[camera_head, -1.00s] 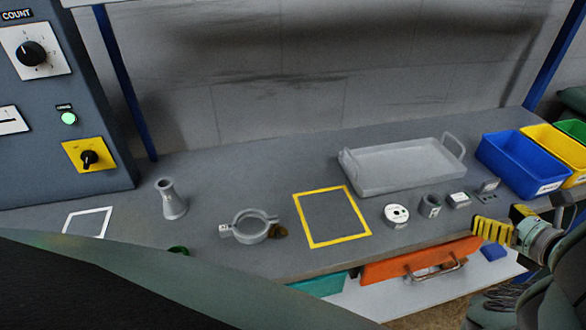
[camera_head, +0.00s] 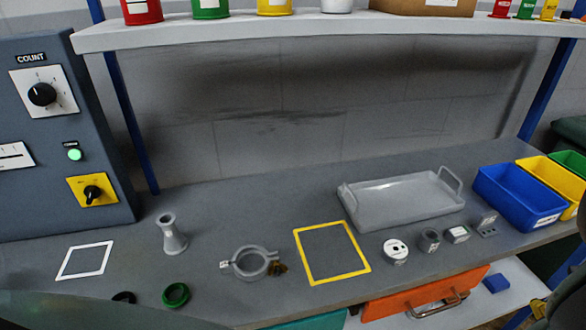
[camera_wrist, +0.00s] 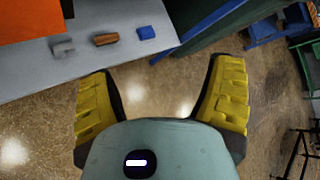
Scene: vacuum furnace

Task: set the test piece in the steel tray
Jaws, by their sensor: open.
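The steel tray (camera_head: 415,215) is a shallow grey tray with raised end handles, empty, towards the back right of the bench in the head view. In front of it stand a pale round piece with holes (camera_head: 395,250), a short hollow cylinder (camera_head: 429,240), a small block (camera_head: 458,234) and a bracket-like piece (camera_head: 488,226). I cannot tell which is the test piece. My gripper (camera_wrist: 164,72) shows in the wrist view, with yellow fingers spread open and nothing between them. It hangs above the floor beside a white lower shelf (camera_wrist: 60,80), away from the tray.
A yellow-framed square (camera_head: 333,252) is empty. A ring clamp (camera_head: 252,263), a flared metal piece (camera_head: 171,235) and a green ring (camera_head: 176,294) stand to its left. Blue (camera_head: 515,195) and yellow bins stand at right. An overhead shelf (camera_head: 300,33) spans the back; an orange drawer (camera_head: 425,297) is below.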

